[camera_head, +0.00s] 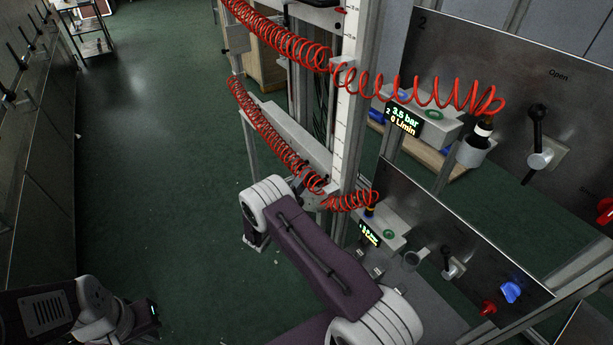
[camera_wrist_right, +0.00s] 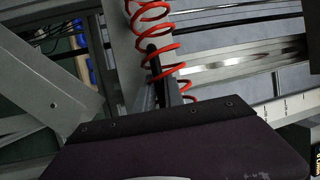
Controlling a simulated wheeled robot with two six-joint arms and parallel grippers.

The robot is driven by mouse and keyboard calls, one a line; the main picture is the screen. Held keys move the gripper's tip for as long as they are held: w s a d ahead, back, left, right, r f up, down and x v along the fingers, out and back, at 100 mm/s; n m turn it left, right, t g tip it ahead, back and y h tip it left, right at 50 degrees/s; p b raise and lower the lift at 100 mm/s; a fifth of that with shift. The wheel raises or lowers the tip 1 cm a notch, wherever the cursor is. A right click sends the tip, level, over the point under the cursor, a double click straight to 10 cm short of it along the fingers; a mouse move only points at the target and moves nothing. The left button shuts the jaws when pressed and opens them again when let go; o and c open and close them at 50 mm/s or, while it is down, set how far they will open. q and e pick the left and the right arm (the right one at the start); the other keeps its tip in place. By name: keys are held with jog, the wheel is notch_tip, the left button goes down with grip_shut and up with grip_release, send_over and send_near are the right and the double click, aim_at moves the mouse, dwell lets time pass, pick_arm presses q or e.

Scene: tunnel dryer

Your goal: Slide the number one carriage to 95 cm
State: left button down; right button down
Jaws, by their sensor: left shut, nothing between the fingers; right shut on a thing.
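My right gripper (camera_wrist_right: 163,72) shows in the wrist view as dark fingers beyond my wrist. It is shut on a part of the number one carriage, largely hidden by the fingers and a red coil. In the head view, my purple right arm reaches to the lower grey carriage beam (camera_head: 285,135) beside the vertical post, and my wrist hides the grip. A white scale (camera_head: 346,120) runs up the post; its figures are too small to read. It also shows in the wrist view (camera_wrist_right: 287,106). My left gripper (camera_head: 146,318) is shut and empty at the lower left, far from the carriage.
Red coiled hoses (camera_head: 265,125) hang along the beams and cross near my right wrist. A display (camera_head: 404,118) reads 3.5 bar, 0 L/min. Steel panels (camera_head: 450,245) with valves stand at the right. The green floor (camera_head: 165,150) at the left is clear.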

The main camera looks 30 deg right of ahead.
jog(key=shift+f, duration=0.1)
dwell(0.7)
notch_tip(320, 180, up, 15)
jog(key=p, duration=1.1)
jog(key=shift+r+p, duration=0.2)
jog(key=shift+p, duration=0.15)
jog(key=c, duration=1.5)
grip_release()
jog(key=shift+o, duration=0.2)
jog(key=shift+f, duration=0.1)
jog(key=shift+a, duration=0.1)
jog(key=b+v, duration=0.1)
jog(key=v, duration=0.8)
